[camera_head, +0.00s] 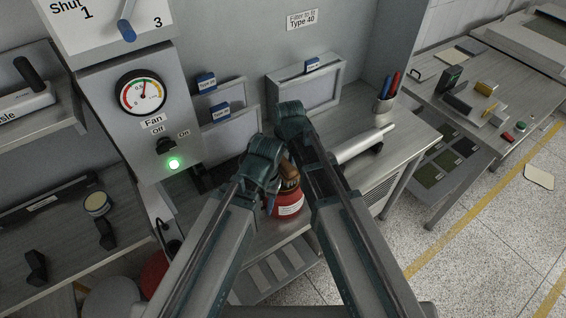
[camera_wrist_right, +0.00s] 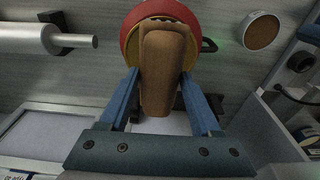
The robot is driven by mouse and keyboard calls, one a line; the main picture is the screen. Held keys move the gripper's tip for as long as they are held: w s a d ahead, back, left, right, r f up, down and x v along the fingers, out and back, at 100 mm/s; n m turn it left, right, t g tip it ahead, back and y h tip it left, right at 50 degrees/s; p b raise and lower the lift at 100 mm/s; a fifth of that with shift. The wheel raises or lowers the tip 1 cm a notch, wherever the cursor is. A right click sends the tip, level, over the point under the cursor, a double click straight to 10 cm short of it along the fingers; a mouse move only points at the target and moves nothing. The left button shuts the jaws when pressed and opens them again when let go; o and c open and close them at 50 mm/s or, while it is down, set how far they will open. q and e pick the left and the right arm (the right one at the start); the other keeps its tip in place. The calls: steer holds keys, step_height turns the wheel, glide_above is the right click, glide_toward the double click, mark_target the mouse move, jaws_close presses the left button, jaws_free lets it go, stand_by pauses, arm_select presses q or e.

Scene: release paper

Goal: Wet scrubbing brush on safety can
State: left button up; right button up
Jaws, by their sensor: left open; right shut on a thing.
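The red safety can (camera_head: 289,203) stands on the bench below my grippers, its upper part partly covered by my arms. In the right wrist view the can (camera_wrist_right: 130,38) shows a red rim around a yellowish top. The brown scrubbing brush (camera_head: 290,177) is at the can's top; in the right wrist view the brush (camera_wrist_right: 165,75) lies between my blue fingers and overlaps the can's top. I cannot tell whether it presses on it. My right gripper (camera_wrist_right: 164,100) is shut on the brush. My left gripper (camera_head: 272,188) is open beside the can, its fingertips mostly hidden.
A white roll (camera_head: 365,144) lies on the bench right of the can, near a pen cup (camera_head: 384,106). A gauge panel (camera_head: 140,95) with a green light hangs at the left. A framed filter panel (camera_head: 306,88) stands behind. A round tin (camera_head: 97,203) is at the left.

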mark_target(283, 161)
steer(key=shift+r+p, duration=1.6)
steer(key=shift+r, duration=0.35)
arm_select(q)
step_height(283, 161, up, 4)
steer(key=shift+f, duration=0.1)
arm_select(e)
steer(key=shift+f, duration=0.1)
arm_select(q)
steer(key=shift+d, duration=0.15)
arm_select(e)
steer(key=shift+d, duration=0.1)
